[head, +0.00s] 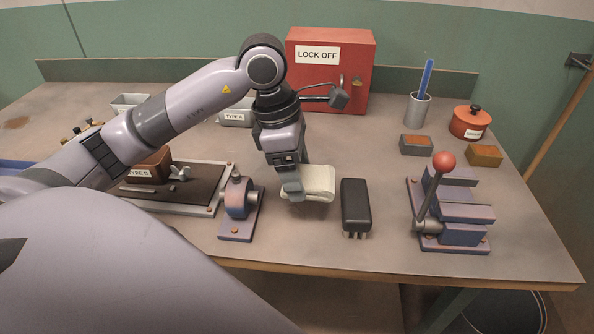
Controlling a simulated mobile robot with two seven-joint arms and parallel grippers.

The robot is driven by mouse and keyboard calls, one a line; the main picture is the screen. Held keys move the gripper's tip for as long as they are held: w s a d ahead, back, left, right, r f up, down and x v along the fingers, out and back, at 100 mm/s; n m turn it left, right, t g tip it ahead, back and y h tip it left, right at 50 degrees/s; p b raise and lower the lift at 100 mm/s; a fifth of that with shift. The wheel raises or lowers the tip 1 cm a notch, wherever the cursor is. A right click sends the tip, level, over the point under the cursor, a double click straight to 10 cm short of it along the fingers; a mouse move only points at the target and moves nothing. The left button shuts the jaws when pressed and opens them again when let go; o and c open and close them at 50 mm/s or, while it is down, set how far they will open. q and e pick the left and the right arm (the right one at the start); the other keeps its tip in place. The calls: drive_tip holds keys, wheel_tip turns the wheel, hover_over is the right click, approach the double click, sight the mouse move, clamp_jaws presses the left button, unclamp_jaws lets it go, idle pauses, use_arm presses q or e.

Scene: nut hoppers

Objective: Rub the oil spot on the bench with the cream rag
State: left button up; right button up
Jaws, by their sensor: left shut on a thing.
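The cream rag (319,182) is a folded pale cloth near the middle of the bench (400,255). My left gripper (293,190) points down and is shut on the left end of the rag. The rag is at or just above the bench top; I cannot tell if it presses on it. A brown stain (15,123) shows on the bench at the far left, well away from the rag. Any spot under the rag or gripper is hidden. My right gripper is not in view.
A black brush-like block (356,205) stands just right of the rag. A blue-grey clamp (240,205) is close on its left. A lever press with a red knob (450,215) stands at right. The red LOCK OFF box (335,85) is behind.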

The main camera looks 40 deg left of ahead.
sight(303, 175)
use_arm(q)
drive_tip(key=shift+d+p+v, duration=0.15)
drive_tip(key=shift+p+v, duration=0.35)
drive_tip(key=shift+v, duration=0.25)
drive_tip(key=shift+d+p+v, duration=0.15)
drive_tip(key=shift+p+v, duration=0.35)
drive_tip(key=shift+v, duration=0.25)
drive_tip(key=shift+w, duration=0.2)
